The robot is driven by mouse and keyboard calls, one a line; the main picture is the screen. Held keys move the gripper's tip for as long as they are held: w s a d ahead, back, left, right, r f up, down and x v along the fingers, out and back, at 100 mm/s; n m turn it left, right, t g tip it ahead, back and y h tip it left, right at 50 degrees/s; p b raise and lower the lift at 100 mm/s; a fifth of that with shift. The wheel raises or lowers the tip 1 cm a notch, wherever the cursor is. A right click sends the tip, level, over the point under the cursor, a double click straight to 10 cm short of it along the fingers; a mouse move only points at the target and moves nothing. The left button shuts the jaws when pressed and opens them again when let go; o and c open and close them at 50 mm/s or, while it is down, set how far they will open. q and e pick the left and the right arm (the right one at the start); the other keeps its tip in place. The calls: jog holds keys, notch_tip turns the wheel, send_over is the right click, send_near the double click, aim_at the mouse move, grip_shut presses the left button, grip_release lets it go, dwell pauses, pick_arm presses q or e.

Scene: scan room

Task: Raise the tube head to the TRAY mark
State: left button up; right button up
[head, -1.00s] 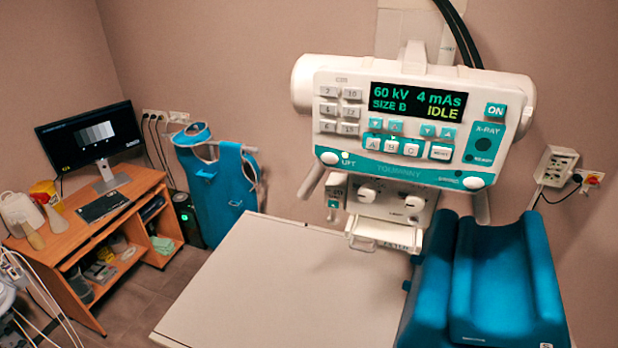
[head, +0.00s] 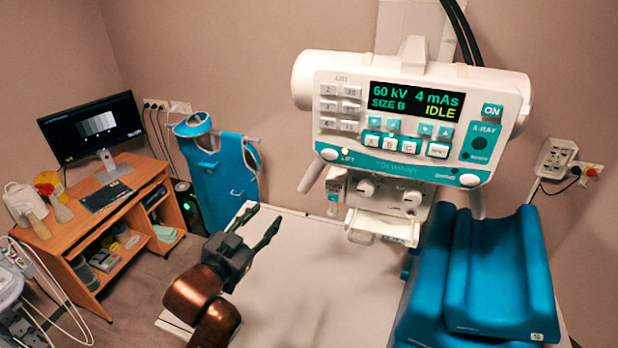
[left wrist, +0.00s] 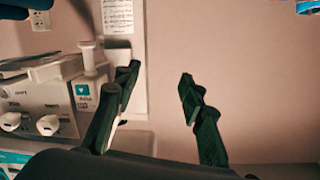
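The white tube head (head: 420,130) hangs above the table on the right side of the head view. Its display reads 60 kV, 4 mAs, SIZE B and IDLE. A LIFT button (head: 330,154) sits at its lower left corner. Below the panel is a collimator box (head: 385,196) with knobs, which also shows at the left of the left wrist view (left wrist: 45,105). My left gripper (head: 262,222) is open and empty, over the table and left of the tube head, touching nothing. I cannot make out the TRAY mark. My right gripper is not in view.
The pale table (head: 290,290) is bare in front. Blue padded supports (head: 500,275) stand at its right. A teal apron (head: 218,170) hangs at the back left beside a desk (head: 95,235) with a monitor (head: 92,130).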

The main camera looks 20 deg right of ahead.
aim_at(307, 181)
pick_arm(q)
jog(key=s+d+r+m+h, duration=0.3)
jog(key=s+d+r, duration=0.3)
jog(key=r, duration=0.5)
jog(key=x, duration=0.2)
jog(key=p+x, duration=0.1)
jog(key=x, duration=0.3)
jog(key=shift+d+f, duration=0.15)
jog(key=shift+f, duration=0.15)
jog(key=shift+w+d, duration=0.45)
jog(key=shift+d, duration=0.05)
jog(key=shift+c, duration=0.4)
grip_shut()
